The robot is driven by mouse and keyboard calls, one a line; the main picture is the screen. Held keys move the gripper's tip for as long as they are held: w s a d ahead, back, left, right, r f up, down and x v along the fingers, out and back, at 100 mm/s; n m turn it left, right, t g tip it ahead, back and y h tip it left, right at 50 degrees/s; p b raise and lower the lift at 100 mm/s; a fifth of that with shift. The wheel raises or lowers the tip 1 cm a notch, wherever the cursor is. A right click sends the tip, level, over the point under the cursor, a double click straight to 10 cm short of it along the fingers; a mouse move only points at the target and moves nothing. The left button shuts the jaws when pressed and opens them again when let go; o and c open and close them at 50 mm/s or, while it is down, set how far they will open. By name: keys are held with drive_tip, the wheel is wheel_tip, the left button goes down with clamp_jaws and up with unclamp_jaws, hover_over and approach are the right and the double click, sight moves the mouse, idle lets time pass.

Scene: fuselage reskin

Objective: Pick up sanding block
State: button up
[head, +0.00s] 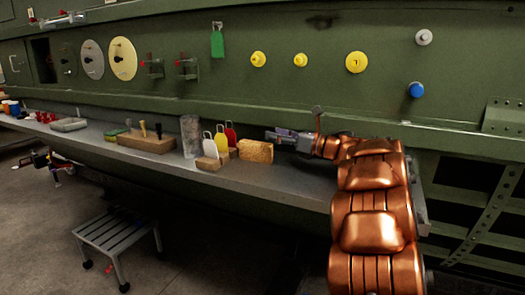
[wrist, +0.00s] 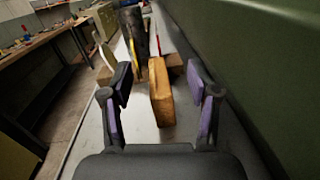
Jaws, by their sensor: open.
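The sanding block appears to be the tan, cork-like block (head: 256,151) standing on the grey shelf (head: 290,176) along the green fuselage wall. It also shows in the wrist view (wrist: 161,92), upright and lined up between my fingers. My gripper (head: 272,135) is open and empty, just above and to the right of the block in the head view. In the wrist view, my gripper (wrist: 160,84) has purple-padded fingers with a visible gap on each side of the block. I cannot tell exactly how far the fingertips are from it.
Left of the block, a wooden holder (head: 208,164) carries white, yellow and red tags close by. A grey cylinder (head: 190,136) and a wooden tool rack (head: 147,143) stand farther left. The green wall (wrist: 249,60) runs close along the right in the wrist view. The shelf right of the block is bare.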

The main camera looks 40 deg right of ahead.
drive_tip(key=n+g+y, duration=0.1)
drive_tip(key=n, duration=0.1)
approach(252, 142)
drive_tip(key=shift+w+a+f+p, duration=0.15)
drive_tip(key=shift+w+a+f, duration=0.1)
drive_tip(key=shift+w, duration=0.3)
drive_tip(key=shift+w+a+f+p, duration=0.15)
drive_tip(key=shift+w+a, duration=0.1)
drive_tip(key=shift+w, duration=0.25)
drive_tip(key=shift+p+x, duration=0.3)
drive_tip(key=shift+x, duration=3.55)
drive_tip(key=shift+s, duration=0.1)
clamp_jaws()
